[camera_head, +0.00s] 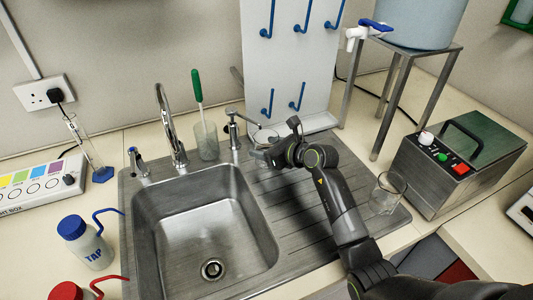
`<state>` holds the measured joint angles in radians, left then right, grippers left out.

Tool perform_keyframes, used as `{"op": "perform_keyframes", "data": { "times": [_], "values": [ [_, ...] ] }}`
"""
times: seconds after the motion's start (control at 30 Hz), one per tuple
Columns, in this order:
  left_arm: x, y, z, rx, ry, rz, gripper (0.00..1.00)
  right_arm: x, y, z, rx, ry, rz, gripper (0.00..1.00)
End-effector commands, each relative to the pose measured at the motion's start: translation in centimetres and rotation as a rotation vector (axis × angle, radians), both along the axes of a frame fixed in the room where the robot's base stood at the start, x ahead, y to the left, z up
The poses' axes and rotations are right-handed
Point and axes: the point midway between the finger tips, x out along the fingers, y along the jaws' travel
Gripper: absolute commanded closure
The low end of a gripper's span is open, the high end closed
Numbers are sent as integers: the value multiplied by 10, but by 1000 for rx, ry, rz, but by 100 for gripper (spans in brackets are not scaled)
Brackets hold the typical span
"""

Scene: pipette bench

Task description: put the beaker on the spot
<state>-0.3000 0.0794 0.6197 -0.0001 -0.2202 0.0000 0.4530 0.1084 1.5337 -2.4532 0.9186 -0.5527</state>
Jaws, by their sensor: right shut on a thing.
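My right gripper (262,153) is at the back of the steel drainboard, beside the tap end of the sink. It is shut on a clear glass beaker (264,136), whose rim shows just behind the fingers. The gripper hides much of this beaker, and I cannot tell whether its base touches the surface. Another clear glass beaker (387,193) stands at the right edge of the drainboard, behind my forearm. I cannot make out a marked spot. My left gripper is not in view.
The sink basin (205,232) lies left of my arm, with taps (170,125) behind it. A glass holding a green-handled brush (198,87) stands by the taps. A white peg board (290,60) rises behind. Wash bottles (85,243) stand left; a steel box (458,163) stands right.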

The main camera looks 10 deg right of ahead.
Motion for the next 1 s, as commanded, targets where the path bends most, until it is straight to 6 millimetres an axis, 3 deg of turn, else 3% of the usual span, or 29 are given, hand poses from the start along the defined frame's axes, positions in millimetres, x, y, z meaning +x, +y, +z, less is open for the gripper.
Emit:
{"op": "perform_keyframes", "data": {
  "times": [0.47, 0.5, 0.67, 1.0],
  "values": [
    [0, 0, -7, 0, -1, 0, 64, 0, 0, -7, 0, -2, 0, 63],
    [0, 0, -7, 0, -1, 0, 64, 0, 0, -8, 0, -2, 0, 37],
    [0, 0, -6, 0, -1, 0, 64, 0, 0, -7, 0, -2, 0, 17],
    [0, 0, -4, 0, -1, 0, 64, 0, 0, -3, 0, -3, 1, 17]
  ]
}}
